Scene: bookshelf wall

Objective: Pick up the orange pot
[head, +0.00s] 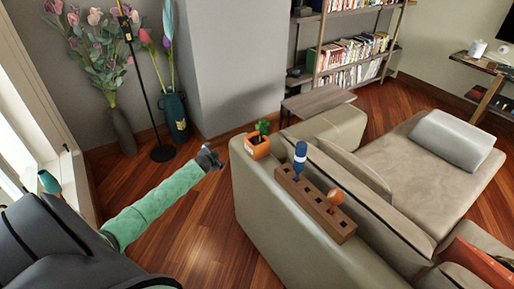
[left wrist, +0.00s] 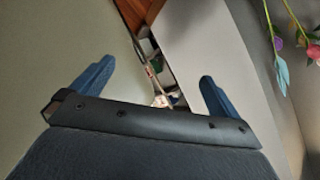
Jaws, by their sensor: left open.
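The orange pot (head: 257,148) stands upright on the near left end of the sofa's back, with a small green plant in it and a pale label on its side. My left gripper (head: 213,156) is to the left of the pot in the head view, apart from it, at the end of my green arm. In the left wrist view its two blue fingers (left wrist: 155,75) are spread wide with nothing between them. I cannot make out the pot in the left wrist view. My right gripper does not show in either view.
A wooden block (head: 312,205) holding a blue-handled tool (head: 300,155) and an orange-handled tool (head: 334,199) sits on the beige sofa (head: 262,205) right of the pot. Tall flower vases (head: 122,132) and a black stand (head: 162,153) are at the back left. Wooden floor lies open left of the sofa.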

